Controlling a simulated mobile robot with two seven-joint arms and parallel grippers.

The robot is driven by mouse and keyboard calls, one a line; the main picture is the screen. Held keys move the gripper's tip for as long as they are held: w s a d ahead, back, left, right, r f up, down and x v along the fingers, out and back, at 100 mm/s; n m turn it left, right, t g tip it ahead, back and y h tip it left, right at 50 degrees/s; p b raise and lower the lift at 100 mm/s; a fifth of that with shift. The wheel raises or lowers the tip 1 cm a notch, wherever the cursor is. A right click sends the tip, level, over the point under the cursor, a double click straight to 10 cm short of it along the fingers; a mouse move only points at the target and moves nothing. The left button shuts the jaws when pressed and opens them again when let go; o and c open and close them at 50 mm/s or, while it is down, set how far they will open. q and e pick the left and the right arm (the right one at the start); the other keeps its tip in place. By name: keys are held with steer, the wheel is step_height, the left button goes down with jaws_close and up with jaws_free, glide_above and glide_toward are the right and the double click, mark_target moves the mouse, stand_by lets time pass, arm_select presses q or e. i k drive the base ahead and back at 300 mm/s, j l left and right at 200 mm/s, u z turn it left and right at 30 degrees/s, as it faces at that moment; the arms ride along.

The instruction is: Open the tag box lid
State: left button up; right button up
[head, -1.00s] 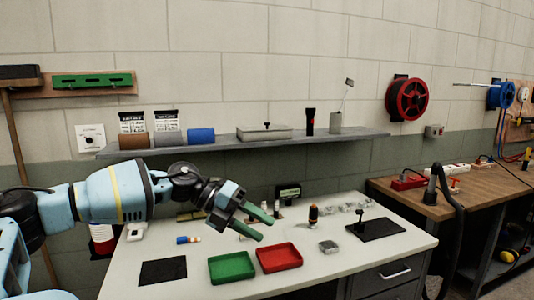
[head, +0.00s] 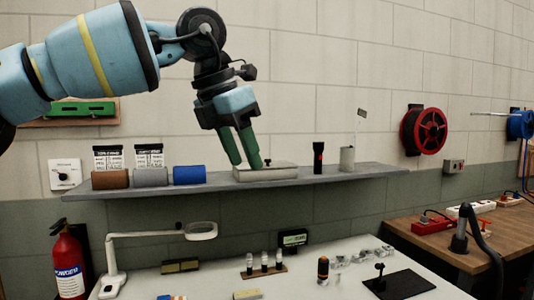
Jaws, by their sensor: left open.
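The tag box (head: 268,175) is a low, pale grey box on the wall shelf, with its lid on and a small dark knob (head: 267,162) on top. My left gripper (head: 246,163) points down with its two green fingers apart and nothing between them. In the picture its tips overlap the left part of the lid, left of the knob. I cannot tell whether they touch the lid. My right gripper is not in view.
The shelf (head: 220,189) also holds brown, grey and blue rolls (head: 189,175) at left, and a black flashlight (head: 318,157) and a grey cup (head: 347,158) at right. Below, a magnifier lamp (head: 200,231) stands on the white bench.

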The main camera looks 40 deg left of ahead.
mark_target(268, 164)
steer(key=i+j, duration=0.35)
steer(key=j, duration=0.15)
steer(key=i+j, duration=0.75)
steer(key=j, duration=0.25)
